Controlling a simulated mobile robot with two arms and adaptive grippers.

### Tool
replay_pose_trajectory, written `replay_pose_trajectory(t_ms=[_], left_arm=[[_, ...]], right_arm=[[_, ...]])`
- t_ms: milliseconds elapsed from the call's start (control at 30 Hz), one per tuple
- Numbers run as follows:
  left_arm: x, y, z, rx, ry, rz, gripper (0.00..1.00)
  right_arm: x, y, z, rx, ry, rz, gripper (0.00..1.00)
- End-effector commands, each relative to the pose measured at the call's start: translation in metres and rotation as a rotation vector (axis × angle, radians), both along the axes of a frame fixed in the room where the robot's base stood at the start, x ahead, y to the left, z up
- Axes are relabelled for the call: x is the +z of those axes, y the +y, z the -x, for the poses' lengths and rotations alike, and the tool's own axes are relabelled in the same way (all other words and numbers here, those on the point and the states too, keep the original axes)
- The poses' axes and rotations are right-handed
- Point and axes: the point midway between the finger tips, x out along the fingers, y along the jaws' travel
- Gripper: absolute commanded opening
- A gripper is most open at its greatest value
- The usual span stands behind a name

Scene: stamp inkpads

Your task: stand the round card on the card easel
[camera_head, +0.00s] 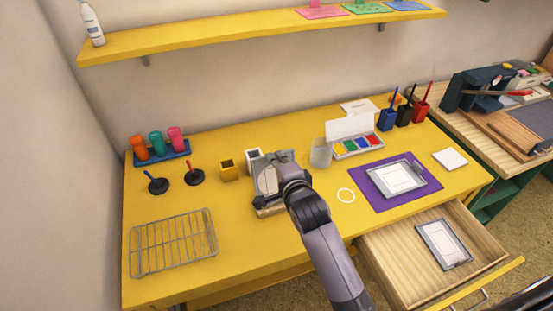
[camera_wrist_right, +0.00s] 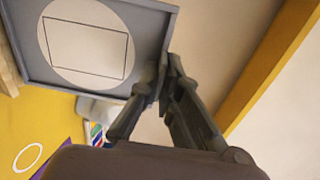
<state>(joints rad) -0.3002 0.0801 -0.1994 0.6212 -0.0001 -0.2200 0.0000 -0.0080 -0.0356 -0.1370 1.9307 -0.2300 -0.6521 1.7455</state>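The card easel (camera_head: 268,210) stands at the middle of the yellow table, with a wooden base and a tilted grey board. In the right wrist view its rimmed grey board (camera_wrist_right: 155,20) fills the upper left. The round card (camera_wrist_right: 85,42), white with a black rectangle outline, lies flat against that board. My right gripper (camera_wrist_right: 167,75) is at the board's edge, its fingertips close together and apart from the card's visible rim. In the head view my right gripper (camera_head: 279,160) partly hides the easel and card. I cannot tell whether the fingertips touch the board. My left gripper is out of view.
A wire rack (camera_head: 172,243) and two stamps (camera_head: 194,175) are to the left. A white ring (camera_head: 346,195) and purple mat (camera_head: 367,184) are right; the drawer (camera_head: 405,272) is open.

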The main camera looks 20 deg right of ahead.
Motion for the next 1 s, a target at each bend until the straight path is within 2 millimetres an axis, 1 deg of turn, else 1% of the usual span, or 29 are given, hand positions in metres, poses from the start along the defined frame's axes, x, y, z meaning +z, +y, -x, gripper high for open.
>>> replay_pose_trajectory(t_ms=[367,400,733,1000], left_arm=[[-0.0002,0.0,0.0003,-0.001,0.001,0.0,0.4],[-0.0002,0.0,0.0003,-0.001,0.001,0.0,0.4],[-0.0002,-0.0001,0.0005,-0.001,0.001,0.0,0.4],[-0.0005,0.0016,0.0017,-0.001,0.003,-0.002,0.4]], right_arm=[[-0.0017,0.0002,0.0,0.0,0.0,-0.001,0.0],[-0.0016,0.0002,-0.0001,0.0,0.0,-0.001,0.06],[-0.0016,0.0002,-0.0001,0.0,0.0,-0.001,0.28],[-0.002,0.0002,0.0004,0.0,0.001,-0.001,0.28]])
